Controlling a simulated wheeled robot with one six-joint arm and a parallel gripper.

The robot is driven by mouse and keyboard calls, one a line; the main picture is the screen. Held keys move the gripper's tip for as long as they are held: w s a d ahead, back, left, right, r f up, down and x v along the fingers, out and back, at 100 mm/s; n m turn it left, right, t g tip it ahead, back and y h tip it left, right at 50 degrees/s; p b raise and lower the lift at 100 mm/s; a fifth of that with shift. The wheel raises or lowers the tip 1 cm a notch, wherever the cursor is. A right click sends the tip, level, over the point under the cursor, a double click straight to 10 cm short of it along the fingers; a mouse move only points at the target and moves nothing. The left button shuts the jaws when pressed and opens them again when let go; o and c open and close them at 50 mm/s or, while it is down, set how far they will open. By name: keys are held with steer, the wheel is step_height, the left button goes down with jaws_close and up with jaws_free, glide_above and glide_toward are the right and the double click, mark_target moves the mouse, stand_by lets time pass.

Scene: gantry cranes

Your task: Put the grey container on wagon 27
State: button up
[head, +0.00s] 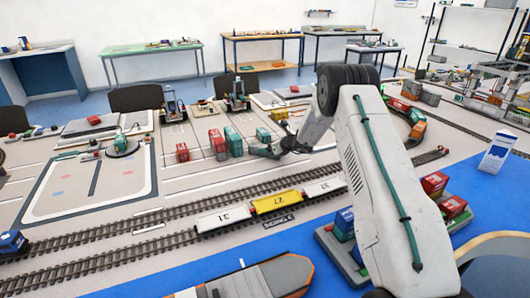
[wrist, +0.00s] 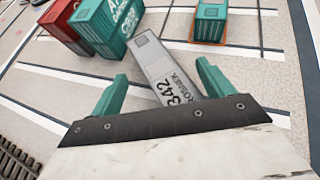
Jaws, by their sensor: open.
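The grey container, with dark lettering and the number 342 on its side, lies on the white-lined floor in the wrist view (wrist: 152,60). My gripper (wrist: 162,90) is open, with one teal finger on each side of the container's near end. The container is not held, and I cannot tell whether a finger touches it. In the head view my gripper (head: 262,150) is low over the marked yard, and the container is hard to make out there. On the near track stand a white wagon marked 31 (head: 223,219), a yellow wagon (head: 275,203) and another white wagon, apparently marked 27 (head: 324,187).
A red container (wrist: 62,26) and a teal one (wrist: 108,25) stand close left of the grey container. A green container (wrist: 210,22) is at the upper right. Red and blue containers stand on a grey carrier near my arm. The wagon tops look empty.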

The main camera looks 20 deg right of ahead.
steer(key=shift+x, duration=0.9)
steer(key=c, duration=1.5)
steer(key=shift+c, duration=0.2)
steer(key=shift+r, duration=0.1)
